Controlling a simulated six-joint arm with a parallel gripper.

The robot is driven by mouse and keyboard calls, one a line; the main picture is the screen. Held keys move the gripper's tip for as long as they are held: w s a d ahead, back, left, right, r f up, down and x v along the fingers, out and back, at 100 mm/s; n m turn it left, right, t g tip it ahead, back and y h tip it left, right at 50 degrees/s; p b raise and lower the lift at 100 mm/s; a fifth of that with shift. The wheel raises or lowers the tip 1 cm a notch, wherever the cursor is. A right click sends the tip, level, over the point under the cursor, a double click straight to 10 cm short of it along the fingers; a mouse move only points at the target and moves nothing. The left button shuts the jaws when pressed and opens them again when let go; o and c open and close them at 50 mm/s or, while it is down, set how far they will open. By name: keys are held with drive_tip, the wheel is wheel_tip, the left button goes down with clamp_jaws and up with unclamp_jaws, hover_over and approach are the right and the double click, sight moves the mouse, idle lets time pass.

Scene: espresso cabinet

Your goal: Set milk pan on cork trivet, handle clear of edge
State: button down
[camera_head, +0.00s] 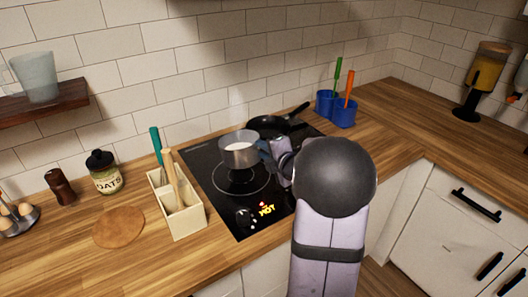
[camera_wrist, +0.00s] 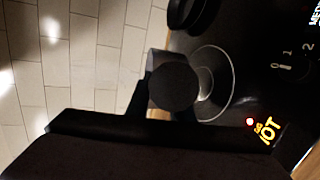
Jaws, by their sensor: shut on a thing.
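The milk pan (camera_head: 240,157) is a small grey metal pan with white milk inside. It is upright over the dark hob, seemingly raised above the front ring. My gripper (camera_head: 268,152) is shut on its handle at the pan's right side; the handle is mostly hidden by the gripper and arm. In the wrist view a dark round shape (camera_wrist: 175,86) covers part of the ring; I cannot tell which part of the pan or gripper it is. The cork trivet (camera_head: 118,228), a flat brown round, lies bare on the counter at the left, well apart from the pan.
A wooden utensil box (camera_head: 183,222) with upright tools stands between hob and trivet. The hob (camera_head: 218,195) shows a lit HOT sign (camera_head: 267,210). A black frying pan (camera_head: 277,124) sits behind. An oats jar (camera_head: 103,175) and pepper mill (camera_head: 60,188) stand behind the trivet.

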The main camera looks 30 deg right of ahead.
drive_tip(key=w+a+r+n+y+p, duration=0.35)
drive_tip(key=w+a+r, duration=0.25)
drive_tip(key=a+r, duration=0.7)
drive_tip(key=w+a+r+n+y+p, duration=0.25)
drive_tip(key=w+a+r+y, duration=0.2)
drive_tip(key=a+r, duration=0.75)
drive_tip(key=s+a+f+y, duration=0.1)
drive_tip(key=a+f, duration=0.2)
drive_tip(key=a, duration=0.4)
drive_tip(key=s+a+f+n+g+y, duration=0.1)
drive_tip(key=a+f, duration=0.2)
drive_tip(key=a, duration=0.4)
drive_tip(key=s+a+f, duration=0.1)
drive_tip(key=a+f, duration=0.2)
drive_tip(key=a, duration=0.3)
drive_tip(key=s+d+f+m+t+h, duration=0.1)
drive_tip(key=s+d+f+m+h, duration=0.1)
drive_tip(key=f, duration=0.7)
drive_tip(key=s+d+f+m+t+h+b, duration=0.1)
drive_tip(key=s+f+m+t+h, duration=0.1)
drive_tip(key=f, duration=0.6)
drive_tip(key=shift+s+d+f+m+h, duration=0.35)
drive_tip(key=shift+s+m+h, duration=0.45)
drive_tip(key=shift+s+h, duration=0.7)
drive_tip(key=shift+f, duration=0.15)
